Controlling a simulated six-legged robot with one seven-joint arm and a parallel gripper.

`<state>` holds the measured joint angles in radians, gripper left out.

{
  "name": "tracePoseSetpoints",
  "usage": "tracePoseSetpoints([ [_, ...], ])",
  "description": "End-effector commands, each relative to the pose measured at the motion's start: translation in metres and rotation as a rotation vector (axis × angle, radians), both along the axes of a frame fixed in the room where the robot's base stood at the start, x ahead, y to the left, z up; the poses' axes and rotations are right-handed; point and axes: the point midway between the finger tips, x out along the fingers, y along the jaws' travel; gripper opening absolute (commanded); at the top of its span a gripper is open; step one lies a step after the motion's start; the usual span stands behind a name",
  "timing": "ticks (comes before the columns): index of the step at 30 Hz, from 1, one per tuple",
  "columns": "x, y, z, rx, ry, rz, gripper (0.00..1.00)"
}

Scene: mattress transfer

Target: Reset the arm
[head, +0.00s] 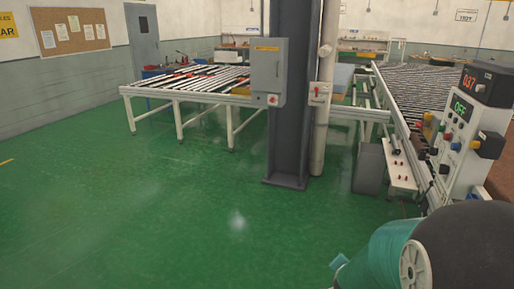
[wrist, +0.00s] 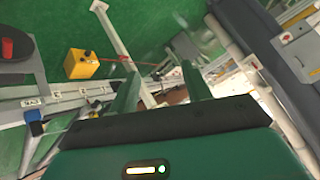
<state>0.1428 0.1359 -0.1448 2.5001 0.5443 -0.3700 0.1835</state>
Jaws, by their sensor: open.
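My arm shows at the lower right of the head view (head: 385,262), as a teal link with a pale round cap beside a large dark rounded part. My gripper is outside the head view. In the wrist view my gripper (wrist: 161,80) shows two dark green fingers standing apart beyond a black and green body with a lit indicator. It is open, and I see nothing held between the fingers. Behind them are a pale frame beam and the green floor, seen at a tilt.
A dark column (head: 290,100) with a grey electrical box (head: 268,72) stands mid-room. Roller conveyors run behind it (head: 190,82) and at right (head: 425,85), near a control panel (head: 470,145). A yellow box (wrist: 83,65) shows in the wrist view. Green floor (head: 150,215) is clear at left.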

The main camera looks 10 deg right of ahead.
Motion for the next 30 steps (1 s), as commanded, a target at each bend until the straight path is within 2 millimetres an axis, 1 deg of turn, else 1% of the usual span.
tracePoseSetpoints([
  [1, 0.004, 0.018, 0.019, 0.018, -0.002, 0.072, 0.48],
  [3, 0.004, 0.043, 0.038, 0.038, 0.017, 0.172, 0.48],
  [5, 0.001, 0.063, 0.055, 0.046, 0.036, 0.258, 0.48],
  [6, -0.002, 0.076, 0.066, 0.049, 0.050, 0.315, 0.48],
  [8, -0.010, 0.094, 0.082, 0.046, 0.074, 0.397, 0.48],
  [9, -0.017, 0.105, 0.092, 0.041, 0.092, 0.452, 0.48],
  [11, -0.029, 0.121, 0.107, 0.028, 0.121, 0.528, 0.48],
  [12, -0.038, 0.130, 0.116, 0.016, 0.142, 0.578, 0.48],
  [14, -0.053, 0.142, 0.130, -0.007, 0.175, 0.649, 0.48],
  [15, -0.064, 0.149, 0.138, -0.025, 0.200, 0.693, 0.48],
  [17, -0.082, 0.158, 0.150, -0.055, 0.237, 0.755, 0.48],
  [19, -0.105, 0.165, 0.162, -0.096, 0.285, 0.818, 0.48],
  [21, -0.126, 0.169, 0.172, -0.135, 0.331, 0.868, 0.48],
  [24, -0.151, 0.171, 0.182, -0.181, 0.387, 0.913, 0.48],
  [27, -0.165, 0.171, 0.186, -0.207, 0.422, 0.935, 0.48],
  [30, -0.170, 0.171, 0.187, -0.215, 0.436, 0.942, 0.48],
])
